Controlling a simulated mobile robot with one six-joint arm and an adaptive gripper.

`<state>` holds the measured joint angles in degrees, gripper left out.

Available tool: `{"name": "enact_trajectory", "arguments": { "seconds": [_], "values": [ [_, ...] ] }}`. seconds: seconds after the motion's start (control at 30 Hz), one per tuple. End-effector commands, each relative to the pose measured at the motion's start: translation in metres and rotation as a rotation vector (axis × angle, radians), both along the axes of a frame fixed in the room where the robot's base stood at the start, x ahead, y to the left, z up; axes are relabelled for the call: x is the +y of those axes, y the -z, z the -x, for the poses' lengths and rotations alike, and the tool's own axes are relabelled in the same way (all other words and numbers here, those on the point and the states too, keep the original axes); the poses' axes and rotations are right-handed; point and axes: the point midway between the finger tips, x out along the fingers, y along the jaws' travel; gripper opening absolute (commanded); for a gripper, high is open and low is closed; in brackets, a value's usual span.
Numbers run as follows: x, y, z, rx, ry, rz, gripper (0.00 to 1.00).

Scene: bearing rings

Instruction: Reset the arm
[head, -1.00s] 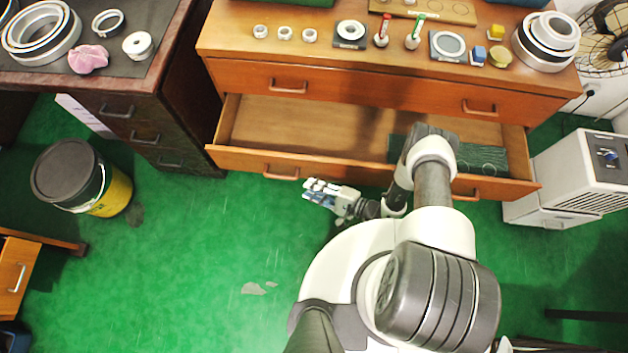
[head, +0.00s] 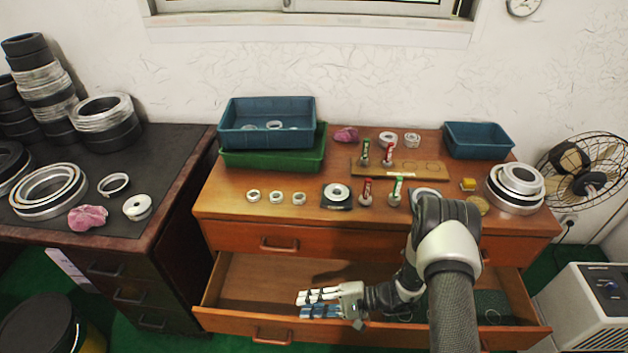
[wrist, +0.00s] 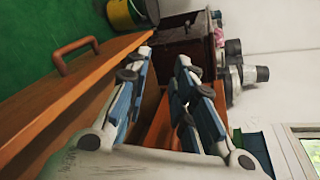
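My gripper (head: 318,303) points left in the head view, over the front part of the open lower drawer (head: 240,283) of the wooden dresser. In the wrist view the two fingers of my gripper (wrist: 165,95) stand apart with a gap between them and nothing held. My arm comes up from the lower right and hides part of the drawer and the dresser's right side.
The dresser top (head: 235,205) carries several small rings, marked posts, a blue bin (head: 268,122) on a green tray (head: 275,158), and another blue bin (head: 478,140). A dark-topped desk (head: 160,180) stands left. A fan (head: 585,180) and white unit (head: 590,305) stand right.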

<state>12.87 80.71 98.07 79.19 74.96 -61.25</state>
Motion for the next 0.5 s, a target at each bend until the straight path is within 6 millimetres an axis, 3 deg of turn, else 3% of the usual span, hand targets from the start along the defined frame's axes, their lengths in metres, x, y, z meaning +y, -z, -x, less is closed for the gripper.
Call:
{"name": "enact_trajectory", "arguments": {
  "seconds": [0.03, 0.2, 0.5],
  "values": [
    [-0.001, -0.029, -0.006, -0.022, -0.046, 0.026, 0.23],
    [-0.006, -0.104, -0.003, -0.054, -0.186, 0.132, 0.23],
    [-0.024, -0.217, 0.032, -0.134, -0.364, 0.392, 0.23]
  ]
}}
